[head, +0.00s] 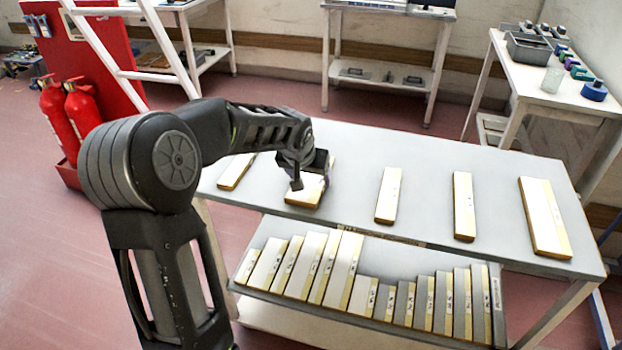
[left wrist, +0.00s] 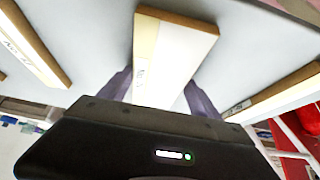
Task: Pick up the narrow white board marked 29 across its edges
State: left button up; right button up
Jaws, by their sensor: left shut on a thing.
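My left gripper (head: 300,178) is over a white board with a tan edge (head: 298,197), second from the left on the table top (head: 340,160). In the left wrist view the gripper's purple fingers (left wrist: 160,92) stand on either side of this board (left wrist: 178,50), shut across its long edges. The board appears flat on or very close to the table; I cannot tell if it is lifted. Its dark mark is too small to read, and the gripper hides part of it in the head view. My right gripper is not in view.
Other white boards lie apart on the table: one at left (head: 236,171), and three at right, including a narrow one (head: 388,195), another (head: 464,206) and a wider one (head: 545,217). Several boards stand in a row on the lower shelf (head: 262,235). Red extinguishers (head: 85,118) stand at left.

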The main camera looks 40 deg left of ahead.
aim_at(310, 179)
pick_arm(q)
jog(key=c, duration=0.3)
notch_tip(310, 179, up, 10)
jog(key=shift+r, duration=0.1)
dwell(0.5)
dwell(0.5)
